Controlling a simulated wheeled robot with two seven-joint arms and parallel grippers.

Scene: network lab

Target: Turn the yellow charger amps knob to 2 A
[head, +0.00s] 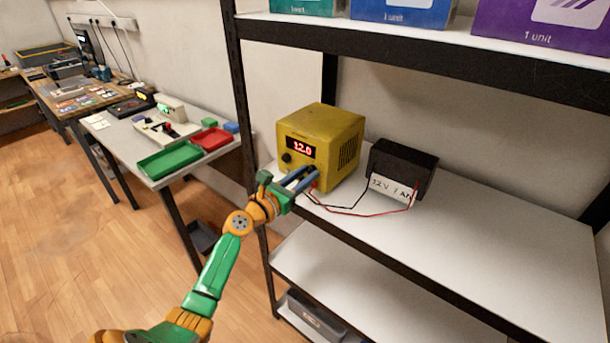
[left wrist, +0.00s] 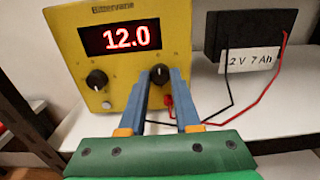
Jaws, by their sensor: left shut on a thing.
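The yellow charger (head: 322,124) stands on the white shelf, its red display (left wrist: 126,38) reading 12.0. It has two black knobs: the left one (left wrist: 96,79) is clear of my gripper, and the right one (left wrist: 159,74) sits between my left fingertips. My left gripper (head: 309,174) reaches the charger's front from the lower left and is shut on the right knob. In the left wrist view, its blue fingers (left wrist: 159,82) lie on both sides of that knob. Knob labels and scale marks are not readable. My right gripper is not in view.
A black battery (head: 402,170) labelled 12 V 7 Ah stands right of the charger. Red and black leads (head: 350,212) run between them, close to my fingers. A black shelf post (head: 240,100) rises to the left. The shelf's right part is bare.

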